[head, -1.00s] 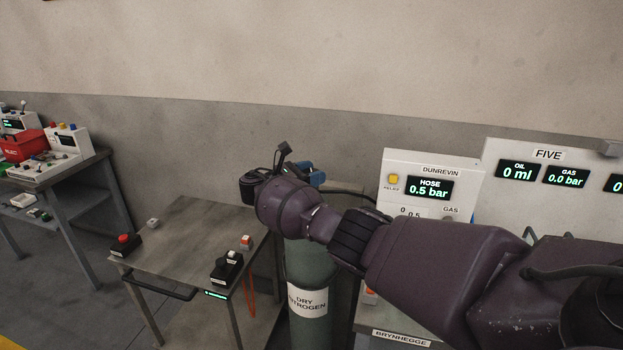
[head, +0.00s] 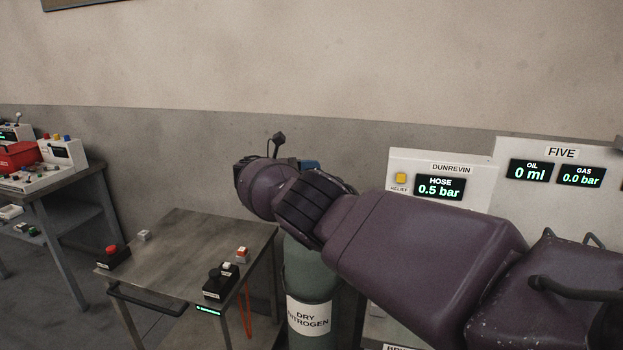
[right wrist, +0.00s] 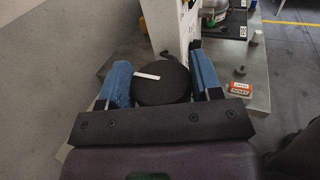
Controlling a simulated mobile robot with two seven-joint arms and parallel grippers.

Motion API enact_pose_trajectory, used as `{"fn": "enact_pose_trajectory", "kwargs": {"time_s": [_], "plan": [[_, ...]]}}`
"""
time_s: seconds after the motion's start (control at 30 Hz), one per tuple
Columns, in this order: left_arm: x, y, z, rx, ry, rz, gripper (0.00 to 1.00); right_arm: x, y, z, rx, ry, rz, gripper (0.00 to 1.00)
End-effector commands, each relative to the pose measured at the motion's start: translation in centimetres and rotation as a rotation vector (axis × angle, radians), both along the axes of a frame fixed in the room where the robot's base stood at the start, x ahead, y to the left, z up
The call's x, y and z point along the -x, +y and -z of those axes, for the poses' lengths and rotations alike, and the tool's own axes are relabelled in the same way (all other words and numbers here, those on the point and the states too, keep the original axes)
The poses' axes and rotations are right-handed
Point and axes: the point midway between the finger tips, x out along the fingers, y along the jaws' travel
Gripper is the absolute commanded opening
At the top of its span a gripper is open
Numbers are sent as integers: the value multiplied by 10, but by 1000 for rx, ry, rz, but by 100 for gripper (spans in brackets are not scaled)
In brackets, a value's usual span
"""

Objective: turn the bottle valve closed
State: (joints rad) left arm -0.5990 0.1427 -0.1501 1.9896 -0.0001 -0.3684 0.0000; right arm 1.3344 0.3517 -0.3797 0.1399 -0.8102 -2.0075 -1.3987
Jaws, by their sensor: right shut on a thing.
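The bottle (head: 312,270) is a grey-green cylinder labelled "DRY NITROGEN", standing upright beside the metal table. Its valve is a round black knob (right wrist: 163,88) with a white mark on top, in the right wrist view. My right gripper (right wrist: 160,72) has its two blue fingers on either side of the knob and is shut on it. In the head view my right wrist hides the knob and most of the bottle's top; only a bit of blue finger shows. The hose display (head: 439,187) reads 0.5 bar. My left gripper is in neither view.
A metal table (head: 185,250) with small button boxes stands left of the bottle. The white DUNREVIN panel (head: 405,165) with a yellow relief button (head: 400,178) and panel FIVE (head: 522,142) stand to the right. A bench with a red box (head: 17,157) is far left.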

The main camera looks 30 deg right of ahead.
Motion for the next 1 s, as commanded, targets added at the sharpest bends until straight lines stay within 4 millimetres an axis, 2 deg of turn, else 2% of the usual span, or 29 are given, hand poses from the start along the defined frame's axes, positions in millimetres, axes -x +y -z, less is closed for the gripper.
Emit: {"fn": "enact_pose_trajectory", "kwargs": {"time_s": [0.53,0.57,0.7,1.0], "plan": [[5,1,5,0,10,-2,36,0,-1,-4,5,-3,13,35],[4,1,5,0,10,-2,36,0,-1,-4,5,-3,13,62],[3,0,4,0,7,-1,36,0,0,-3,3,-2,13,83],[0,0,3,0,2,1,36,0,0,-1,2,1,13,84]]}}
